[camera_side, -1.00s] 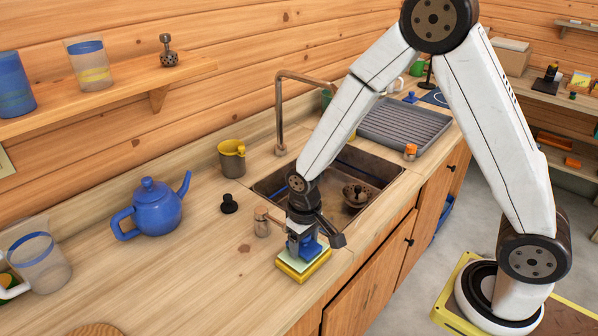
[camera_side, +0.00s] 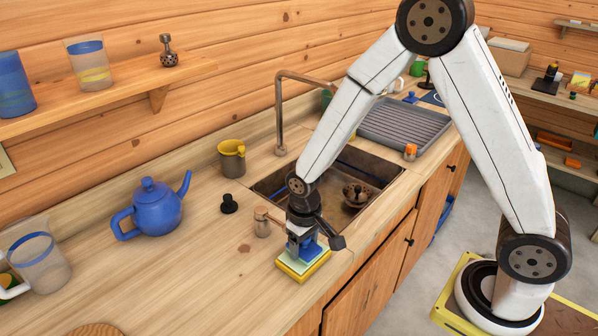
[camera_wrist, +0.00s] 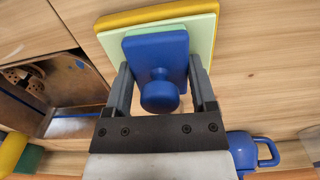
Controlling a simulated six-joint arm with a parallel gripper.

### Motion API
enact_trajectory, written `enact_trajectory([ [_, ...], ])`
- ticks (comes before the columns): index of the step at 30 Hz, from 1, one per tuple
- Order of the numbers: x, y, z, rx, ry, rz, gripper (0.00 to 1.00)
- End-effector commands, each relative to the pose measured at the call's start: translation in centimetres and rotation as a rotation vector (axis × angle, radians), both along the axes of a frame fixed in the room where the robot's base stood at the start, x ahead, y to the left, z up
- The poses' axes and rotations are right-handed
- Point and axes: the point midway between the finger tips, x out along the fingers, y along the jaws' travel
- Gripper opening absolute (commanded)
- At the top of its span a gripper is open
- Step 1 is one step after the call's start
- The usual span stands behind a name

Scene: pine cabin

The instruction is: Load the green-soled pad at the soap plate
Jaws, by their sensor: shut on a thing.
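The pad (camera_side: 309,249) has a blue body with a round blue knob; in the wrist view the pad (camera_wrist: 160,48) sits between my fingers. My gripper (camera_side: 303,238) is shut on its knob, pointing down at the counter's front edge; the gripper (camera_wrist: 160,84) also shows in the wrist view. Right under the pad is the yellow soap plate (camera_side: 304,276) with a pale green layer on top, wider than the blue body. The plate (camera_wrist: 118,19) shows past the pad in the wrist view. The pad's underside is hidden, so I cannot tell whether it touches the plate.
A metal-topped jar (camera_side: 263,222) and a black knob-like piece (camera_side: 229,204) stand left of my gripper. The sink (camera_side: 350,172) lies behind it, holding a dark strainer-like piece (camera_side: 355,194). A blue teapot (camera_side: 153,208) and yellow-topped mug (camera_side: 231,158) are farther left.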

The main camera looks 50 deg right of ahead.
Motion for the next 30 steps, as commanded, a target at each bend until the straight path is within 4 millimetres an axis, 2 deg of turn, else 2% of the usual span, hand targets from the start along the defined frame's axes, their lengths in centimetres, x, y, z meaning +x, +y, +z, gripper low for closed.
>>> enact_trajectory([
  [10, 0.0, 0.0, 0.4, 0.0, 0.0, 0.0, 0.25],
  [30, 0.0, 0.0, 4.1, 0.0, -0.002, 0.0, 0.25],
])
